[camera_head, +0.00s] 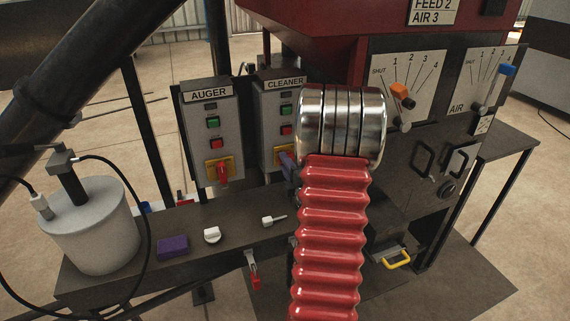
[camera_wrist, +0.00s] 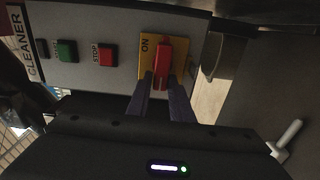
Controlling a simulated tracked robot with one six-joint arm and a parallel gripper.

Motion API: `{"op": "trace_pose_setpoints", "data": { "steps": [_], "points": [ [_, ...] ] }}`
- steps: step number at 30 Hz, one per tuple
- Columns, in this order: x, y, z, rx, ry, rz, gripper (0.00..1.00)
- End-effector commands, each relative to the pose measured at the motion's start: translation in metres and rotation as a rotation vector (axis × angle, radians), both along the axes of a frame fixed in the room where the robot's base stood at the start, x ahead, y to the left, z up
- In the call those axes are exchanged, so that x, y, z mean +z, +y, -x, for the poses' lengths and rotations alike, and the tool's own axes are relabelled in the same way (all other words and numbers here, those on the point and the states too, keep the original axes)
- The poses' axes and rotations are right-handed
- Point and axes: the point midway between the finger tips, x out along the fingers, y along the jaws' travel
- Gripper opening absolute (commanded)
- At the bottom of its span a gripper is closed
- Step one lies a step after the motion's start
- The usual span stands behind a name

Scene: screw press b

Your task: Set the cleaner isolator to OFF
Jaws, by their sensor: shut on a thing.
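The cleaner box (camera_head: 267,115) stands right of the auger box, partly hidden behind my arm in the head view. Its isolator has a yellow plate (camera_wrist: 148,48) with the word ON beside a red handle (camera_wrist: 164,62), seen sideways in the wrist view. My gripper (camera_wrist: 162,84) has its two dark purple fingers on either side of the handle's near end and is shut on it. In the head view only a purple finger (camera_head: 287,166) shows, beside the cleaner box. The handle is hidden there.
The cleaner's green button (camera_head: 287,115) and red stop button (camera_head: 286,130) are above the isolator. The auger box (camera_head: 203,130) has its own red handle (camera_head: 223,173). A white drum (camera_head: 90,232) stands left.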

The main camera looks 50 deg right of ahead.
Motion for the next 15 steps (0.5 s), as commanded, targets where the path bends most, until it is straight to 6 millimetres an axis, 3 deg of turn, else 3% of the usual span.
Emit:
{"op": "trace_pose_setpoints", "data": {
  "steps": [15],
  "points": [
    [-0.0062, -0.0036, 0.0046, -0.014, 0.03, 0.026, 0.0]
  ]
}}
